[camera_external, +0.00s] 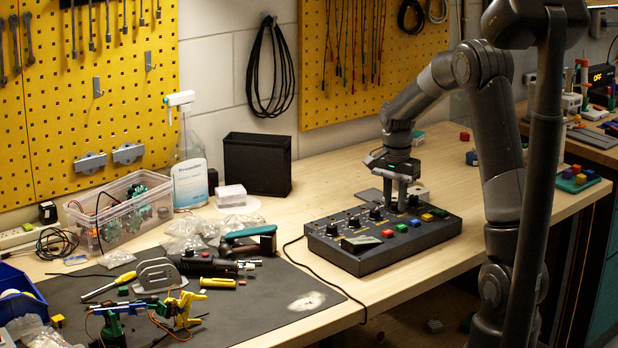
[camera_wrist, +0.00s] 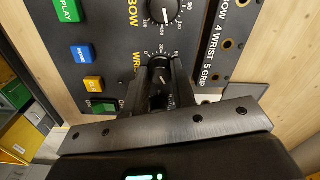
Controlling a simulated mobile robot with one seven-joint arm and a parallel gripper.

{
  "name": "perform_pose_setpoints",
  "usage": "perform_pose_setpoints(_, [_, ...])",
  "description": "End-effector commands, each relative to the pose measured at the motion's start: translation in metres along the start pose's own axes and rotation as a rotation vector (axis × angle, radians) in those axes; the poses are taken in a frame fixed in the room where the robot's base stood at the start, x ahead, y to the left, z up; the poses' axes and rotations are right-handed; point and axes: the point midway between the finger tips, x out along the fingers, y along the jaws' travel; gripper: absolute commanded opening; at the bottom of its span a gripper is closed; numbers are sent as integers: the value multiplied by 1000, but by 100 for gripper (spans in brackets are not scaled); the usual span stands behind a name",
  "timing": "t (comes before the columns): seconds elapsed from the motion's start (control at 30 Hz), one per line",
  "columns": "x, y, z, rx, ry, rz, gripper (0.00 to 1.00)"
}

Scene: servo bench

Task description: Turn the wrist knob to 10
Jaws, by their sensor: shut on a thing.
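The dark control box (camera_external: 345,258) lies on the wooden bench, with a row of black knobs and coloured buttons on its sloped top. My gripper (camera_external: 402,204) points down at the right end of the knob row. In the wrist view, my gripper's two fingers (camera_wrist: 160,72) are shut on the sides of the wrist knob (camera_wrist: 160,64), beside the partly covered "WRIST" label. Part of its printed scale shows around it, but the fingers hide the rest. I cannot read its setting. The elbow knob (camera_wrist: 163,11) is just above it.
Blue (camera_wrist: 82,54), yellow (camera_wrist: 93,83) and green (camera_wrist: 103,107) buttons sit left of the fingers in the wrist view. A black cable runs left from the box. A dark mat (camera_external: 260,318) with tools lies left. Bench right of the box is largely clear.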

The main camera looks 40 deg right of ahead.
Motion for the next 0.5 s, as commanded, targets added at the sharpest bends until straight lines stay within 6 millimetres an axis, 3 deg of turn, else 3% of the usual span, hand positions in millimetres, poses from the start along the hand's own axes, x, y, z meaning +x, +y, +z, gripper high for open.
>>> perform_pose_setpoints(0.5, [-1,0,0,-488,1,-2,1])
